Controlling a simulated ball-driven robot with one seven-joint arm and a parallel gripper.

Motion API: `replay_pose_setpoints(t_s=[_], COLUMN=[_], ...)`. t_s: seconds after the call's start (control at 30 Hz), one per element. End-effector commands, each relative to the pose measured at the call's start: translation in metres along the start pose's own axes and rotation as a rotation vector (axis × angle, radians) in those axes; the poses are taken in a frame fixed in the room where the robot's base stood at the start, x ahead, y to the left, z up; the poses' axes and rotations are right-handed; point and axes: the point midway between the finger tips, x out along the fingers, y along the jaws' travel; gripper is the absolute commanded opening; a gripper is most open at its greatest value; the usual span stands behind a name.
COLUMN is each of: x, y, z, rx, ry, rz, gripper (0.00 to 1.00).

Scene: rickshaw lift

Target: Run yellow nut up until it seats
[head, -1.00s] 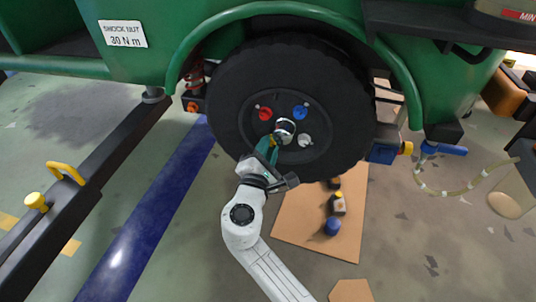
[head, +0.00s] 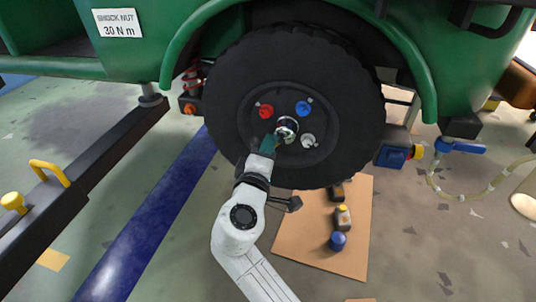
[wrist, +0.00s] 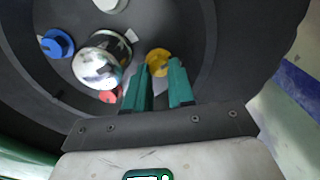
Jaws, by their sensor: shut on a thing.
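The yellow nut (wrist: 158,60) sits on the wheel face beside the shiny hub cap (wrist: 101,62) in the wrist view. My gripper (wrist: 160,67) has its green fingers around the nut, one on each side, and is shut on it. How far the nut stands from the wheel face is hidden. In the head view my gripper (head: 268,144) reaches the lower left of the hub and hides the yellow nut. The red nut (head: 265,110), blue nut (head: 303,108) and white nut (head: 308,141) sit around the hub on the black wheel (head: 230,100).
A tan board (head: 300,240) on the floor below the wheel holds a blue round item (head: 338,241) and small bottles. A green fender (head: 190,55) arches over the tyre. A dark beam (head: 100,140) with a yellow handle (head: 50,171) lies at left. A hose hangs at right.

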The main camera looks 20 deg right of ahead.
Motion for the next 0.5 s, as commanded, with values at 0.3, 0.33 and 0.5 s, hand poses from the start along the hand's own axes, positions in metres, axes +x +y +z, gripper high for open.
replay_pose_setpoints(t_s=[0.3, 0.33, 0.5], x=[-0.0016, -0.0016, -0.0016], y=[-0.0034, -0.0033, -0.0031], z=[0.0003, 0.0002, 0.0002], rx=[0.078, 0.081, 0.086], ry=[-0.001, -0.001, -0.001], rz=[-0.005, -0.005, -0.006], gripper=[0.00, 0.00, 0.00])
